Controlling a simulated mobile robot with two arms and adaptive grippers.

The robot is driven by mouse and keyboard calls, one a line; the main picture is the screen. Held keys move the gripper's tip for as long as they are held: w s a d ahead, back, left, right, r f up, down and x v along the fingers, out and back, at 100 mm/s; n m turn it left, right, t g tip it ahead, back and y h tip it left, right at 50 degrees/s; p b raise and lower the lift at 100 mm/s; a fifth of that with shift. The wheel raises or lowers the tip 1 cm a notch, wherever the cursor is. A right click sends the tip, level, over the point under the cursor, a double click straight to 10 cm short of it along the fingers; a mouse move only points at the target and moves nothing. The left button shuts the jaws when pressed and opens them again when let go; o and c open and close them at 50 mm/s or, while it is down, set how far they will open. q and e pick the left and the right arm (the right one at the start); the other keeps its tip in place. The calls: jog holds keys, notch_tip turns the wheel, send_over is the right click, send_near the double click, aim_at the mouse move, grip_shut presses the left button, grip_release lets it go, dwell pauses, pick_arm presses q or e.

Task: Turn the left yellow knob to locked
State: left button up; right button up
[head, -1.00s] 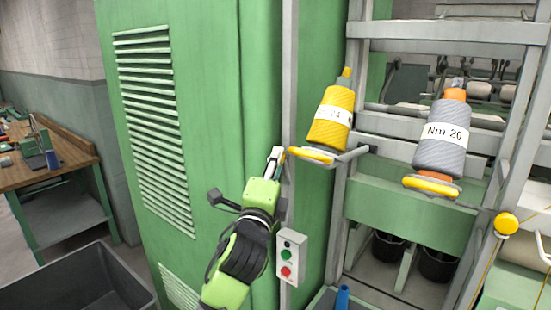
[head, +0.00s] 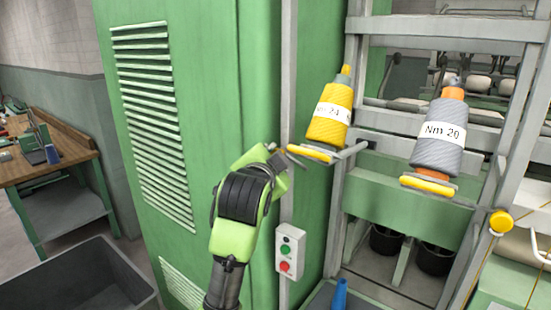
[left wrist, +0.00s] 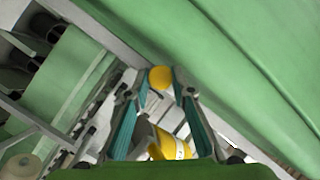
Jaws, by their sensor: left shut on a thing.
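My left gripper (head: 281,152) is at the grey post beside the green cabinet, just left of the yellow cone's holder. In the left wrist view its two fingers (left wrist: 160,85) are closed around a round yellow knob (left wrist: 160,77), which sits between the fingertips. In the head view this left knob is hidden by the gripper, and its pointing direction cannot be read. A second round yellow knob (head: 502,222) is on the right post, apart from the gripper. My right gripper is not in view.
A yellow yarn cone (head: 328,125) on a holder with a yellow disc (head: 309,153) is close to the gripper. A grey cone (head: 438,148) stands further right. A switch box (head: 290,250) is below. A dark bin (head: 75,275) and a workbench (head: 50,165) are at left.

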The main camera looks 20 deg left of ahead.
pick_arm(q)
jog(key=shift+r+n+g+h, duration=0.15)
jog(key=shift+n+g+h, duration=0.65)
jog(key=shift+n, duration=0.7)
jog(key=o, duration=1.1)
jog(key=shift+o, duration=0.2)
jog(key=v, duration=0.7)
jog(key=shift+s+r, duration=0.15)
jog(key=shift+s, duration=0.2)
